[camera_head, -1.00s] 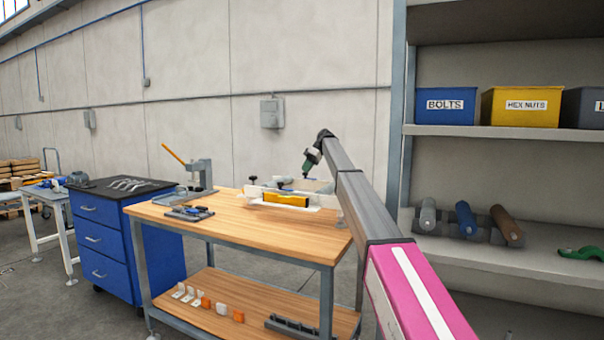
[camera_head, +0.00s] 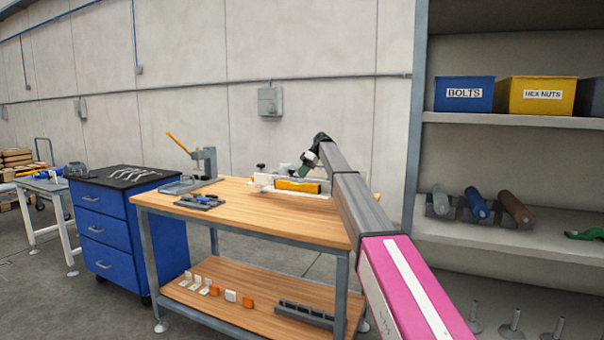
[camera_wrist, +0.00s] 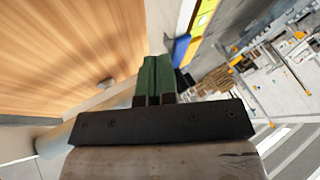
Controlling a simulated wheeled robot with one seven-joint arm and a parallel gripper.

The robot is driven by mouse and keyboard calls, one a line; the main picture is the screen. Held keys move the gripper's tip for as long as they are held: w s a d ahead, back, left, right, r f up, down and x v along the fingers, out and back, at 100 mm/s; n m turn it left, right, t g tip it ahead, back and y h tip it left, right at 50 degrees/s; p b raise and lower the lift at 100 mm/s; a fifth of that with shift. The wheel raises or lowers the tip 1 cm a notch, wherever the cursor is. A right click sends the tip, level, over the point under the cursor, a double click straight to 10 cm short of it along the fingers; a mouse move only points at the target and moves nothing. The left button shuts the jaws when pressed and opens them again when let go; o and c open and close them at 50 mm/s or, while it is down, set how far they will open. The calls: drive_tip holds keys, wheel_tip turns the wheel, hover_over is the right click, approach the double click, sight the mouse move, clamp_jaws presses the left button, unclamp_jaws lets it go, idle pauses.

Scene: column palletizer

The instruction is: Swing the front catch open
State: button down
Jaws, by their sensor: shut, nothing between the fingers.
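A white fixture (camera_head: 264,180) with a yellow bar (camera_head: 298,186) along its front and dark knobs stands on the workbench. I cannot clearly make out the front catch. In the wrist view a small blue part (camera_wrist: 181,48) sits close beyond my fingertips, beside a yellow strip (camera_wrist: 203,17); I cannot tell if it is the catch. My gripper (camera_head: 306,168) is over the fixture's right part, partly hiding it. In the wrist view my gripper (camera_wrist: 155,60) has its green fingers together, with nothing between them. Contact with the blue part cannot be told.
The wooden workbench (camera_head: 235,205) has a press (camera_head: 204,165) and a tool tray (camera_head: 200,201) at its left. A blue drawer cabinet (camera_head: 105,230) stands left of it. A shelf rack (camera_head: 520,125) with bins rises on the right. The bench's front middle is clear.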

drive_tip(key=shift+s+m+t, duration=0.25)
drive_tip(key=shift+m+t, duration=0.05)
drive_tip(key=shift+m, duration=0.2)
drive_tip(key=shift+d+m+t+y, duration=0.1)
drive_tip(key=shift+m+t+y, duration=0.3)
drive_tip(key=shift+m, duration=0.5)
